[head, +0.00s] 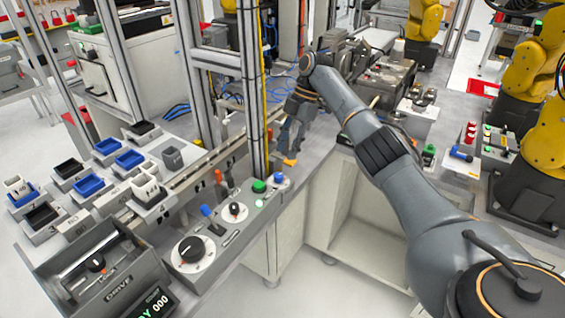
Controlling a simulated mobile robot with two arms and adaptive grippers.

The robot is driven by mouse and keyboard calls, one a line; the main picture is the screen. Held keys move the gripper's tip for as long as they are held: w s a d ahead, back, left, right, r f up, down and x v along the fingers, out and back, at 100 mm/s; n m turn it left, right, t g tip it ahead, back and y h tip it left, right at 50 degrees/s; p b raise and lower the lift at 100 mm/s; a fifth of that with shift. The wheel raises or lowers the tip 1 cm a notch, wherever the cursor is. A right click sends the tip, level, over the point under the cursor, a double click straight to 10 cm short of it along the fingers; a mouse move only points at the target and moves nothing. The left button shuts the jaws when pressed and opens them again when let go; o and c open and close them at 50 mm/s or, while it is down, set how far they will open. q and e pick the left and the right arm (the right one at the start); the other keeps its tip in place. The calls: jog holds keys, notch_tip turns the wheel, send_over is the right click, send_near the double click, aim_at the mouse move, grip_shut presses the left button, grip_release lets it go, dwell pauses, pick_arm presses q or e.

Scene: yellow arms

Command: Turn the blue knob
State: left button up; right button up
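A control panel (222,232) on the bench carries a small blue knob (279,178) at its far right end. A blue-handled lever (211,217) stands nearer on the same panel. Another blue handle (461,155) lies on a small panel at the right. My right arm reaches in from the lower right. Its gripper (289,155) points down just above and behind the small blue knob, apparently apart from it. The fingers are small and dark, so their opening cannot be made out. My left gripper is out of view.
The panel also holds a green button (259,186), a black-and-white dial (235,211) and a large black dial (191,249). A metal frame post (253,90) rises close left of my gripper. Blue and black trays (90,185) stand at the left.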

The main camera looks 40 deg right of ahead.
jog(key=shift+v, duration=2.05)
jog(key=shift+f, duration=0.1)
